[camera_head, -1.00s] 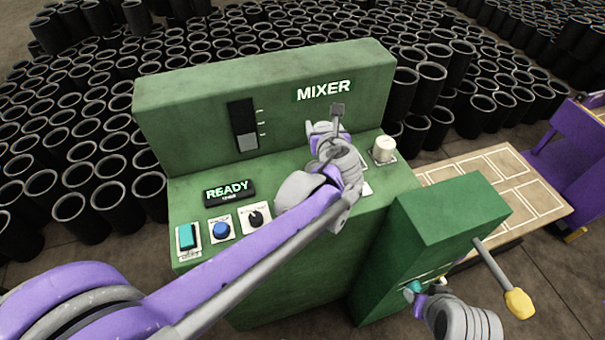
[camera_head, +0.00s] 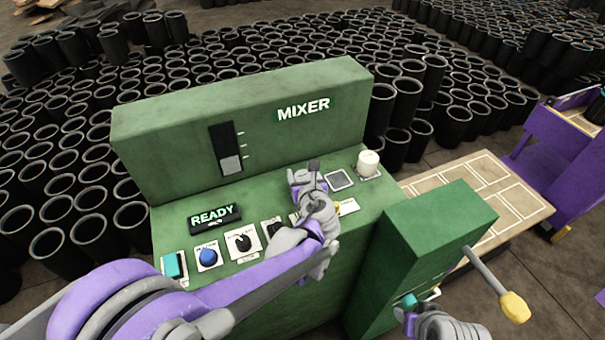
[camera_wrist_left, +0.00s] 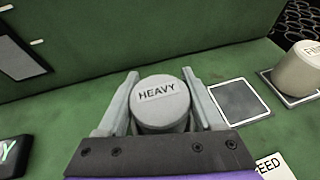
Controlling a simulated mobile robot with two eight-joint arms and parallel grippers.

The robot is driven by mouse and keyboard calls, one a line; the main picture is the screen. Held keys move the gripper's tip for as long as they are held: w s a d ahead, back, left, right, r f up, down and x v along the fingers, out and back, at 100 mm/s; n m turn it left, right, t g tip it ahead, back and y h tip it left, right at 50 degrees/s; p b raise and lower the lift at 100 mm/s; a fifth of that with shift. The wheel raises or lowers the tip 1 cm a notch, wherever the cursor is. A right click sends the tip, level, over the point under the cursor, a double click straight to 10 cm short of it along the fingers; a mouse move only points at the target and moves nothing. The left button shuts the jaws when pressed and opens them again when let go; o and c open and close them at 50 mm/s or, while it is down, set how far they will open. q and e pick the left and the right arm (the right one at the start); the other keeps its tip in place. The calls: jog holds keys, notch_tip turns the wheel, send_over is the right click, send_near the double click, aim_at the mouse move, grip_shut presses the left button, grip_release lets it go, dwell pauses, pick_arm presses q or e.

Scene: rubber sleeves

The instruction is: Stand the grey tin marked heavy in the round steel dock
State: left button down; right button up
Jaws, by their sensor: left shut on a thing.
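The grey tin marked HEAVY (camera_wrist_left: 161,105) is between the fingers of my left gripper (camera_wrist_left: 161,100) in the left wrist view. It looks upright, lid facing the camera. In the head view my left gripper (camera_head: 305,178) is over the green mixer's ledge, and the tin is not clear there. I cannot tell whether the tin's base touches the ledge. A square grey plate with a pale border (camera_wrist_left: 240,100) lies right of the tin. I cannot make out a round steel dock. My right gripper (camera_head: 408,303) is at a teal part on the green side box, its fingers unclear.
A pale tin (camera_head: 368,163) stands on a plate at the ledge's right end. Buttons, including a blue knob (camera_head: 208,257), and a READY display (camera_head: 214,217) line the left. The mixer's back wall (camera_head: 255,110) rises behind. A yellow-tipped lever (camera_head: 514,306) sticks out right.

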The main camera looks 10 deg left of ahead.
pick_arm(q)
jog(key=shift+c, duration=2.3)
grip_release()
jog(key=shift+f, duration=0.15)
jog(key=o, duration=0.4)
jog(key=shift+r, duration=0.25)
jog(key=v, duration=1.2)
